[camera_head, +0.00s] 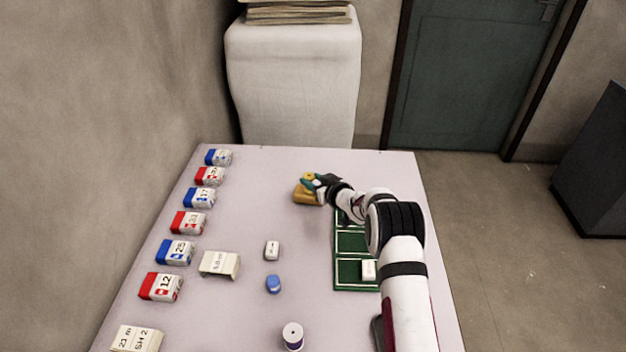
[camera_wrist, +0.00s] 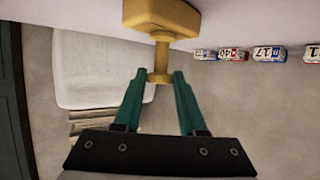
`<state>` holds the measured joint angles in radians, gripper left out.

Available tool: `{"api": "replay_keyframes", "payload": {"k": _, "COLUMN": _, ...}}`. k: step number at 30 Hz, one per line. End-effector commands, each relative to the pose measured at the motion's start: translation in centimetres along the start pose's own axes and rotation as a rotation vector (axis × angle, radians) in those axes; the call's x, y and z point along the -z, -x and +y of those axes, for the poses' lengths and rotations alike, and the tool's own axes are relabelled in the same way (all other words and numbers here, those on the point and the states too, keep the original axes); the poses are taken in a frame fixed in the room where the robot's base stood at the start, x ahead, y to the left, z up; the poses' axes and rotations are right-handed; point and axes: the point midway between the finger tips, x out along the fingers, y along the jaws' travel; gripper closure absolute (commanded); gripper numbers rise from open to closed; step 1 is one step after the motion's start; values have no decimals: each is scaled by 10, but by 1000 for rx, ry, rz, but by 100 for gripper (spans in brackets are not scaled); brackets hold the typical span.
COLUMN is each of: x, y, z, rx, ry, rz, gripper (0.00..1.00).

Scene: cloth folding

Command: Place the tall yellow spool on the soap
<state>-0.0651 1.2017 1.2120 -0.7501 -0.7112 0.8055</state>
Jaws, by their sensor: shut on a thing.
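My gripper (camera_head: 318,182) is at the far middle of the table, its teal fingers shut on the tall yellow spool (camera_head: 308,176). In the wrist view, the spool (camera_wrist: 161,58) stands between the fingertips (camera_wrist: 157,76), with its flanged end beside them. The soap is a yellow-orange block (camera_head: 304,197) just below the spool in the head view. In the wrist view, the soap (camera_wrist: 160,15) is at the top edge, and the spool's far end meets its face. I cannot tell whether they touch or only overlap in the picture.
A green compartment tray (camera_head: 336,262) lies under and beside my arm. Red and blue numbered boxes (camera_head: 176,252) line the left edge. A white-purple spool (camera_head: 293,335), a blue piece (camera_head: 273,284) and a small white box (camera_head: 272,249) are nearer.

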Motion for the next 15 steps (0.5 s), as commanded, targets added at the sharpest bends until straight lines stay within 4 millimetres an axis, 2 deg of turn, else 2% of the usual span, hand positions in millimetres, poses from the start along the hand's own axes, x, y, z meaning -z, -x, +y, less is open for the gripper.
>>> {"api": "replay_keyframes", "payload": {"k": 1, "x": -1, "y": 0, "z": 0, "rx": 0, "ry": 0, "rz": 0, "gripper": 58}}
{"api": "replay_keyframes", "payload": {"k": 6, "x": 0, "y": 0, "z": 0, "rx": 0, "ry": 0, "rz": 0, "gripper": 30}}
{"api": "replay_keyframes", "payload": {"k": 15, "x": 2, "y": 1, "z": 0, "rx": 0, "ry": 0, "rz": 1, "gripper": 30}}
